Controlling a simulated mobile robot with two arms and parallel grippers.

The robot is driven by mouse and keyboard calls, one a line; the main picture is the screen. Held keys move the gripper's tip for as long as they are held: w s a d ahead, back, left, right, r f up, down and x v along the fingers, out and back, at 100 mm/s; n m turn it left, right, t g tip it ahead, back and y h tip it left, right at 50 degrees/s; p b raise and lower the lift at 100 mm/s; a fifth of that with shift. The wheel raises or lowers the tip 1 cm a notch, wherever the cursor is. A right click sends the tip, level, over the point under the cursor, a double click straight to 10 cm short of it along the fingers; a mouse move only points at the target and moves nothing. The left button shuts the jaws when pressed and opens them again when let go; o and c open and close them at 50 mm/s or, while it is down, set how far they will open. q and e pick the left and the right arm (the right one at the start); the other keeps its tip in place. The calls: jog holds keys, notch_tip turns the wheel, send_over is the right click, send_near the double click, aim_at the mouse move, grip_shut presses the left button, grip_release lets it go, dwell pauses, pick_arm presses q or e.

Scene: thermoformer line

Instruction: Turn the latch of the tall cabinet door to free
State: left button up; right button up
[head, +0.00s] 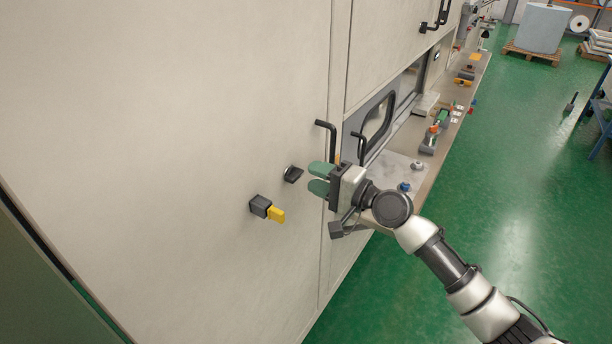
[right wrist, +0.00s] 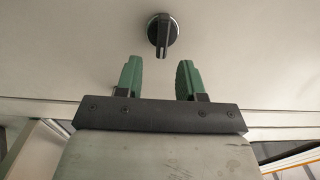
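The tall cabinet door (head: 170,130) is a large pale panel and looks closed. Its latch (head: 293,174) is a small black turn knob on the door. In the right wrist view the latch (right wrist: 162,35) shows a round base with a raised grip bar, pointing down in the picture. My right gripper (head: 312,180) has green fingers and is just right of the latch. In the right wrist view the right gripper (right wrist: 160,72) is open, its fingers apart and empty, with the latch ahead between them and not touched. My left gripper is not in view.
A black box with a yellow tab (head: 267,209) sticks out of the door, below and left of the latch. A black handle (head: 331,140) is above my right gripper. A bench ledge (head: 440,150) with tools runs to the right. The green floor beyond is largely clear.

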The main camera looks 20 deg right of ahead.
jog(key=b+v, duration=0.2)
jog(key=v, duration=0.5)
jog(key=shift+s+d, duration=0.1)
